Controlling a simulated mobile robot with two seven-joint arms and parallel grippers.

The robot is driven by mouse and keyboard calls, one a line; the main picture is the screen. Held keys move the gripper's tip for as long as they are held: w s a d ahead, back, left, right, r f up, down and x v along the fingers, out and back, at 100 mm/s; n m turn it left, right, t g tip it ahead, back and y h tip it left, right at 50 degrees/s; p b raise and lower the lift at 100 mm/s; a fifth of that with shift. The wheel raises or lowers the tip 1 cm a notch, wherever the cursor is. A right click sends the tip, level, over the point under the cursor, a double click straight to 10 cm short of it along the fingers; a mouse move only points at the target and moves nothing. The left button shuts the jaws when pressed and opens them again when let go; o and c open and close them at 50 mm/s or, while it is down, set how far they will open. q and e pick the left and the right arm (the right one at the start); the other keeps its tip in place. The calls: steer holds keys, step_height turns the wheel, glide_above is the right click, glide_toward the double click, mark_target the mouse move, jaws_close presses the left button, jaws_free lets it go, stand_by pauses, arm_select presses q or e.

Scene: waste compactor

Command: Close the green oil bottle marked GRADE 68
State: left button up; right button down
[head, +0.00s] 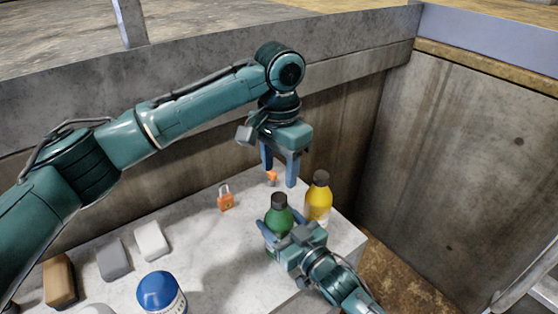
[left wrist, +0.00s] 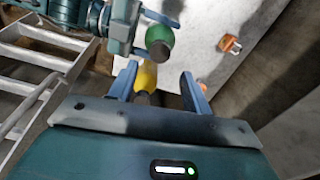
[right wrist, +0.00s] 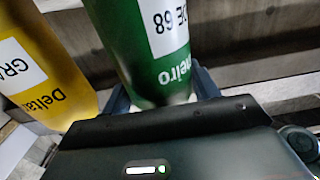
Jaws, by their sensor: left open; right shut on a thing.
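The green oil bottle (head: 280,220) stands upright on the pale slab with a dark top (head: 279,199). I cannot tell whether that top is fully tightened. In the right wrist view its label (right wrist: 166,22) shows "68". My right gripper (right wrist: 160,88) is shut around the green bottle's body. My left gripper (head: 279,176) is open and empty, pointing down, above and behind the green bottle in the head view. In the left wrist view (left wrist: 158,72) the green bottle's dark top (left wrist: 158,49) lies just beyond the fingertips.
A yellow bottle (head: 318,203) with a dark cap stands close right of the green one. An orange padlock (head: 226,200) and another small orange thing (head: 271,177) lie behind. A blue-lidded container (head: 160,292) and several blocks are front left. Concrete walls border the slab (head: 215,245).

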mark_target(279, 197)
arm_select(q)
steer(key=n, duration=0.4)
steer(key=shift+r+n, duration=0.15)
steer(key=shift+n, duration=0.15)
steer(key=n, duration=0.4)
steer(key=shift+r+n, duration=0.15)
steer(key=shift+n, duration=0.15)
steer(key=n, duration=0.3)
steer(key=shift+r+n, duration=0.1)
steer(key=shift+n, duration=0.3)
steer(key=n, duration=0.3)
steer(key=shift+r+n, duration=0.1)
steer(key=shift+n, duration=0.2)
step_height(279, 197, down, 8)
steer(key=shift+f, duration=0.1)
steer(key=shift+c, duration=0.6)
